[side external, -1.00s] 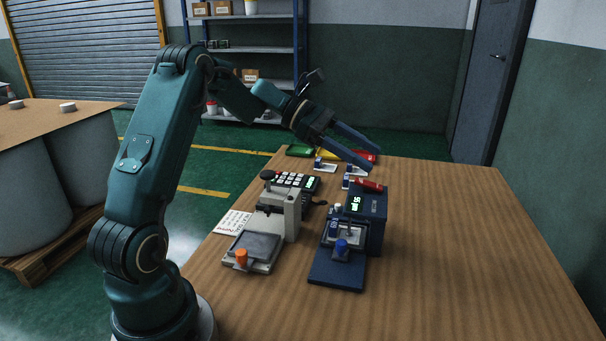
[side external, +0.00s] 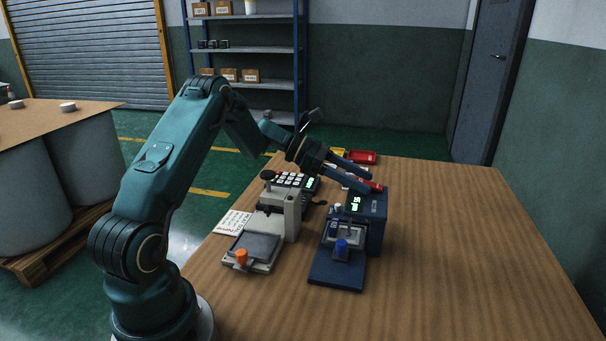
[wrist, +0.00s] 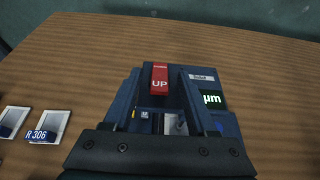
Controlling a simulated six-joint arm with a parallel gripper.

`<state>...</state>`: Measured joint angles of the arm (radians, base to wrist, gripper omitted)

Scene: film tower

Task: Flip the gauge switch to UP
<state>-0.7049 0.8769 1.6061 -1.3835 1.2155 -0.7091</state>
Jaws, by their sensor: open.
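The gauge (side external: 378,208) is a dark blue box on the table with a lit green display, a blue knob and a flat base in front. Its red switch (side external: 375,186) is at the top of the box, partly hidden by a finger in the side view. In the wrist view, the red switch (wrist: 160,80) shows the white word UP. My gripper (side external: 368,179) is open and low over the gauge's top. In the wrist view, its fingers appear on either side of the red switch. I cannot tell whether they touch it.
A grey press-like device (side external: 280,225) with an orange knob stands left of the gauge. Behind it is a keypad device (side external: 294,180). Yellow and red trays (side external: 362,157) lie at the back. White-framed pieces (wrist: 47,123) lie left in the wrist view. The right tabletop is clear.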

